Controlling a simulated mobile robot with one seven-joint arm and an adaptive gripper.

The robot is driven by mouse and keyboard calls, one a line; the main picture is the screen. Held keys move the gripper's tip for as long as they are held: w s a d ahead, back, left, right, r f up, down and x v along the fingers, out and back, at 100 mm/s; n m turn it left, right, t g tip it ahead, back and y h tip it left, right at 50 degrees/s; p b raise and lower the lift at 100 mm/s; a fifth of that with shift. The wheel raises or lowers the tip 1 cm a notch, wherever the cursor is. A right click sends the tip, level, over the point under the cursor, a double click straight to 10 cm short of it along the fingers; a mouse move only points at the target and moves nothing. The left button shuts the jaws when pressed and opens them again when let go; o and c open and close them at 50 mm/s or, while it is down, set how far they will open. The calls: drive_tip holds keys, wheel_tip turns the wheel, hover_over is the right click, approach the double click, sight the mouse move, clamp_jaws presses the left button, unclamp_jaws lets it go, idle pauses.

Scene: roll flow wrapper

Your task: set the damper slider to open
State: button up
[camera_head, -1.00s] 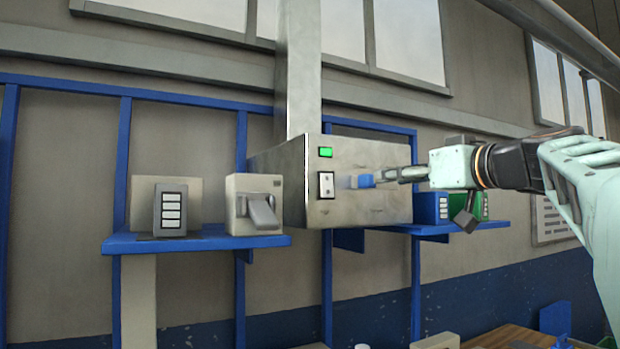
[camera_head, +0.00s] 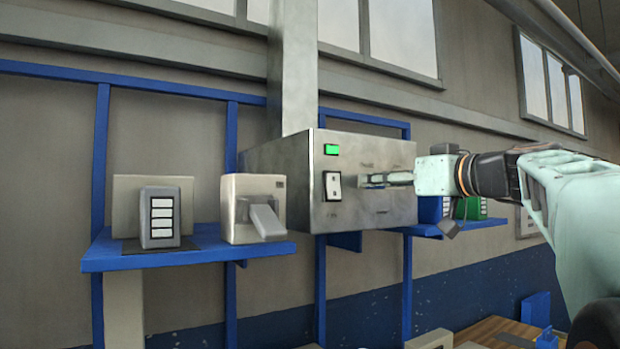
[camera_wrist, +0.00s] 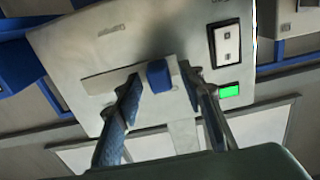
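The damper slider shows in the wrist view as a blue knob (camera_wrist: 158,75) on a pale horizontal strip (camera_wrist: 110,80) of the metal control box (camera_head: 345,212). My gripper (camera_wrist: 160,77) is open, with one finger on each side of the knob. A small gap seems to show between the knob and each finger. In the head view my gripper (camera_head: 366,181) is at the front face of the box, and its fingers hide the knob. The lettering by the strip is too blurred to read.
A rocker switch (camera_head: 332,186) and a lit green lamp (camera_head: 332,149) are close left of my fingers. A grey keypad device (camera_head: 160,217) and a beige box with a lever (camera_head: 252,207) stand on the blue shelf (camera_head: 185,257). Blue and green boxes (camera_head: 468,208) stand at right.

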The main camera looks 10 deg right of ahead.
drive_tip(key=shift+w, duration=0.1)
drive_tip(key=shift+c, duration=0.4)
clamp_jaws()
